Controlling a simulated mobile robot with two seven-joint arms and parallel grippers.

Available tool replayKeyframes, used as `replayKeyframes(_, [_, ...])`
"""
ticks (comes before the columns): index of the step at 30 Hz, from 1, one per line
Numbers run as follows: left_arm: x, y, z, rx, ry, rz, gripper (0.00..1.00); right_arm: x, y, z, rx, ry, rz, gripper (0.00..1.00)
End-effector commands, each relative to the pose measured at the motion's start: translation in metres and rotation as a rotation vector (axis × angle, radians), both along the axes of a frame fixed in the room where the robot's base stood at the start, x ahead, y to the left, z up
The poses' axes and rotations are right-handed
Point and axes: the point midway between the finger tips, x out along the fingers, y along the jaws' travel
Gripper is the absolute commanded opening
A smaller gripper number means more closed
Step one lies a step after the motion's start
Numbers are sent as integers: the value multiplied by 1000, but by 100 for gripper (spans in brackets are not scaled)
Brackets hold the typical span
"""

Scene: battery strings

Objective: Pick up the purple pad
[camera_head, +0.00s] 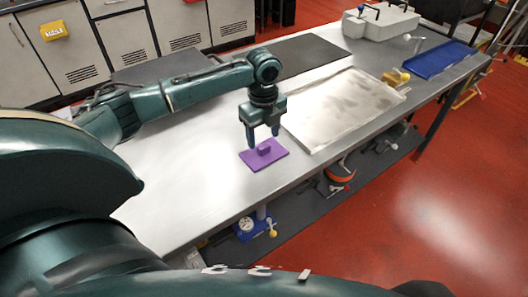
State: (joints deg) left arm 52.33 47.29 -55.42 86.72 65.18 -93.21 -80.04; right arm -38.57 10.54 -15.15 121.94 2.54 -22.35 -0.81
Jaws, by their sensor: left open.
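The purple pad (263,160) lies flat on the metal workbench (190,185), near its front edge. It is a thin plate with a small raised block on top. My left gripper (262,141) points straight down just above the pad. Its two fingers are open, spread left and right near the raised block. Whether the fingertips touch the pad or stay apart from it I cannot tell. My right gripper is not in the view.
A metal tray (330,128) lies to the right of the pad. A dark mat (300,52) lies behind it. Grey boxes (382,22) and a blue tray (440,58) are at the far right end. The bench surface left of the pad is clear.

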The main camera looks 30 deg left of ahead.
Motion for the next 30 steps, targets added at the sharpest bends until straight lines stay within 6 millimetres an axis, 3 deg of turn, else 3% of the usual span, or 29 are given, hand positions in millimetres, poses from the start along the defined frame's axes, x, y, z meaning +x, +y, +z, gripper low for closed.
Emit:
replayKeyframes(6, [-1,-2,-32,-2,2,0,58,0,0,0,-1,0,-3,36])
replayKeyframes(15, [-1,-1,-39,0,0,-1,58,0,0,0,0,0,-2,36])
replayKeyframes(30, [-1,-1,-38,0,0,-1,18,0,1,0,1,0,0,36])
